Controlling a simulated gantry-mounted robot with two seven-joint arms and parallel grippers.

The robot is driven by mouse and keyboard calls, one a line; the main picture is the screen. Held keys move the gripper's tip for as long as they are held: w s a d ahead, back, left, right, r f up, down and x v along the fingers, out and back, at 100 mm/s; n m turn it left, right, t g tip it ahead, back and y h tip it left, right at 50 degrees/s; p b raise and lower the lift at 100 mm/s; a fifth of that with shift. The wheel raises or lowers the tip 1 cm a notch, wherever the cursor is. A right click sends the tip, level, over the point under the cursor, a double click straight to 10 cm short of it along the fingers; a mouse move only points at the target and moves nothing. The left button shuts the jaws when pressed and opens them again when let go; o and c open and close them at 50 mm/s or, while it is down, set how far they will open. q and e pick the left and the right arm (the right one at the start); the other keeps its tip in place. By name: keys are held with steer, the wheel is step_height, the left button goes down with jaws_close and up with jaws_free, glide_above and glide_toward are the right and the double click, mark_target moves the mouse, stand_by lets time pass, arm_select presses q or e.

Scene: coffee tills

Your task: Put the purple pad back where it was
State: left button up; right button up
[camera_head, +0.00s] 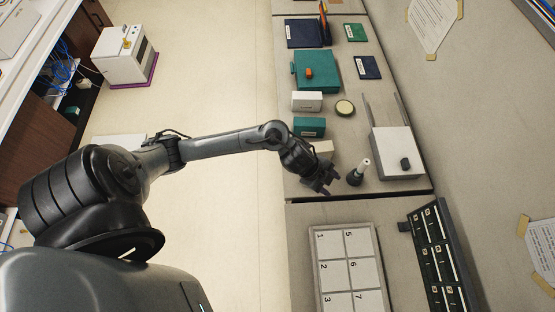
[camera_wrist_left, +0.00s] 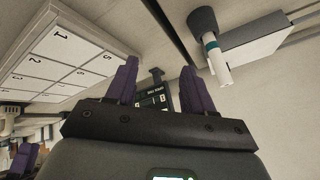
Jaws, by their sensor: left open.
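No clearly purple pad shows loose on the counter. Dark blue flat pads lie at the far end, one at left (camera_head: 303,33) and one at right (camera_head: 367,67); a purple edge (camera_head: 148,79) shows under a white machine on the floor side. My left gripper (camera_head: 327,184) is open over the counter's near part, beside a dark-based bottle with a white top (camera_head: 359,173). Its purple fingers (camera_wrist_left: 158,88) stand apart with nothing held between them in the left wrist view. The bottle also shows there (camera_wrist_left: 212,48).
A numbered white tray (camera_head: 347,265) and a dark slotted rack (camera_head: 438,258) lie nearer. A pale box with rails (camera_head: 397,150) is at right. Teal box (camera_head: 316,70), small teal box (camera_head: 309,127), white box (camera_head: 307,101) and round tin (camera_head: 345,107) stand further off.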

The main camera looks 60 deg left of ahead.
arm_select(q)
steer(key=s+d+r+n+t+y, duration=0.2)
steer(key=s+d+n, duration=0.2)
steer(key=s+a+r+n+g+y, duration=0.1)
steer(key=s+a+n+g, duration=0.1)
steer(key=s, duration=0.5)
steer(key=s+a+r+n+g+y, duration=0.1)
steer(key=s+a+n+g, duration=0.1)
steer(key=s+a+n, duration=0.2)
steer(key=s+n, duration=0.2)
steer(key=s, duration=0.1)
steer(key=shift+s, duration=0.25)
steer(key=shift+r, duration=0.1)
